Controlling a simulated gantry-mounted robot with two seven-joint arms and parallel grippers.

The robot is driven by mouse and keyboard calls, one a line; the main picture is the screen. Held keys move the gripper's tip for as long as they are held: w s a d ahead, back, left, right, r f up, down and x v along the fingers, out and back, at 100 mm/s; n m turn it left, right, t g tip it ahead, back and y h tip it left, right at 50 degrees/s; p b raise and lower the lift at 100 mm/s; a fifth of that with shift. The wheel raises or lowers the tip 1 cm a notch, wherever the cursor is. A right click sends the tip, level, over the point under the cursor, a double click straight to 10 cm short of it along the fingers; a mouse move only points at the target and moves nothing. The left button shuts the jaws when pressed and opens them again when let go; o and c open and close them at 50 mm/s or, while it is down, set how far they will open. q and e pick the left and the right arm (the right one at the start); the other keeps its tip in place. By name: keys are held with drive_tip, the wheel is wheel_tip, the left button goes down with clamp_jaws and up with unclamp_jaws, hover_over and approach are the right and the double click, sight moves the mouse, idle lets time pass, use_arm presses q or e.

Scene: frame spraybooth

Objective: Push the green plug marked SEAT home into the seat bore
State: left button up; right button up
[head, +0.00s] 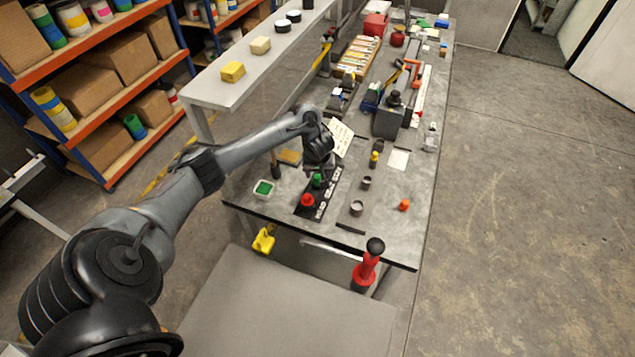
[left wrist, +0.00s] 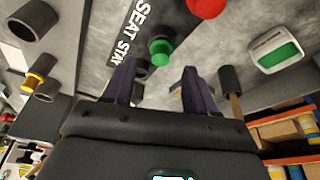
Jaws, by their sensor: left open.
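A green plug (head: 317,181) stands on a black strip (head: 325,197) with white lettering on the bench. In the left wrist view the green plug (left wrist: 160,49) is beside the strip's words "SEAT STAY" (left wrist: 133,30). A red plug (head: 307,200) stands nearer the strip's front end. My left gripper (head: 319,169) is just above and behind the green plug. In the left wrist view its open fingers (left wrist: 159,82) point toward the plug, with a gap showing between them and nothing held. Grey tubular bores (head: 356,208) stand to the right; I cannot tell which is the seat bore. My right gripper is not in view.
A white tray with a green pad (head: 264,189) and a mallet (head: 276,166) lie left of the strip. An orange piece (head: 404,205) is near the right edge. A yellow-ringed tube (head: 374,158) stands behind the bores. A shelf (head: 255,62) overhangs the left side.

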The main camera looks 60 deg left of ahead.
sight(317, 176)
use_arm(q)
drive_tip(key=shift+a+b+x, duration=0.15)
drive_tip(key=shift+b+x, duration=0.3)
drive_tip(key=shift+x, duration=0.9)
drive_tip(key=shift+a+b+x, duration=0.2)
drive_tip(key=shift+b+x, duration=0.25)
drive_tip(key=shift+x, duration=0.9)
drive_tip(key=shift+r, duration=0.15)
clamp_jaws()
drive_tip(key=shift+r, duration=0.15)
